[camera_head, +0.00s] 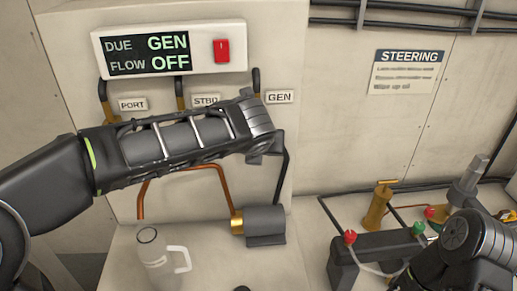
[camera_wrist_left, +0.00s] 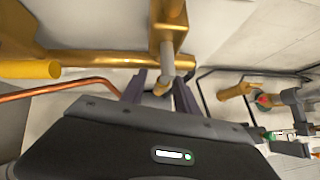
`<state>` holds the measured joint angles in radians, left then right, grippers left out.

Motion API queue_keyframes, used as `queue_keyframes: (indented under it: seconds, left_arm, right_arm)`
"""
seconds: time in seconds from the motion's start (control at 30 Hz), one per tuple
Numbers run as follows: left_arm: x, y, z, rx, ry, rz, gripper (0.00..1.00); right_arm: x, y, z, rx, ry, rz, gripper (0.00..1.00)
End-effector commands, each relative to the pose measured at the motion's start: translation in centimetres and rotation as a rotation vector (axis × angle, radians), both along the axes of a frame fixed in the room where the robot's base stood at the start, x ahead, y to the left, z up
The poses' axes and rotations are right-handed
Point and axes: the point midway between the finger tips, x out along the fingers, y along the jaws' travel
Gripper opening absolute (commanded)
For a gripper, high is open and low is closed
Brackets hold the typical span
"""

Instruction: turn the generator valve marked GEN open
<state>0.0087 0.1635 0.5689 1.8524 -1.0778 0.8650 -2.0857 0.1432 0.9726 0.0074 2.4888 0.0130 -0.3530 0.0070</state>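The GEN label (camera_head: 279,97) is on the pale panel, with a black upright valve handle (camera_head: 256,80) at its left. The body below that handle is hidden behind my left wrist. My left arm reaches across the panel from the left, ending beside the GEN label. In the left wrist view, the fingers of my left gripper (camera_wrist_left: 160,88) are apart, on either side of a grey stem (camera_wrist_left: 167,58) below a brass body (camera_wrist_left: 168,14). I cannot tell if they touch it. My right wrist shows at the lower right; its fingers cannot be made out.
A display (camera_head: 170,50) reads DUE GEN, FLOW OFF, with a red switch (camera_head: 221,51). PORT (camera_head: 133,104) and STBD (camera_head: 205,101) labels sit left of GEN. A clear jug (camera_head: 155,258) and a grey cylinder (camera_head: 265,222) stand below. A dark box (camera_head: 370,258) is at the right.

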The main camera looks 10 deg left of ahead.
Motion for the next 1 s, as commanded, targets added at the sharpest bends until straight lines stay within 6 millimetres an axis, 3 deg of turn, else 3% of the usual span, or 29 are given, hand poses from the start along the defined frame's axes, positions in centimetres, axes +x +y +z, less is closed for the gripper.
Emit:
queue_keyframes:
  seconds: [0.5, 1.0]
  left_arm:
    - [-4.8, -0.4, 4.9, 0.000, -0.004, -0.001, 0.37]
    - [-5.4, -0.4, 5.4, 0.001, 0.000, -0.001, 0.37]
  right_arm:
    - [0.1, 0.1, -0.8, 0.003, -0.003, 0.001, 0.36]
    - [0.1, 0.1, -0.8, 0.002, -0.004, 0.001, 0.36]
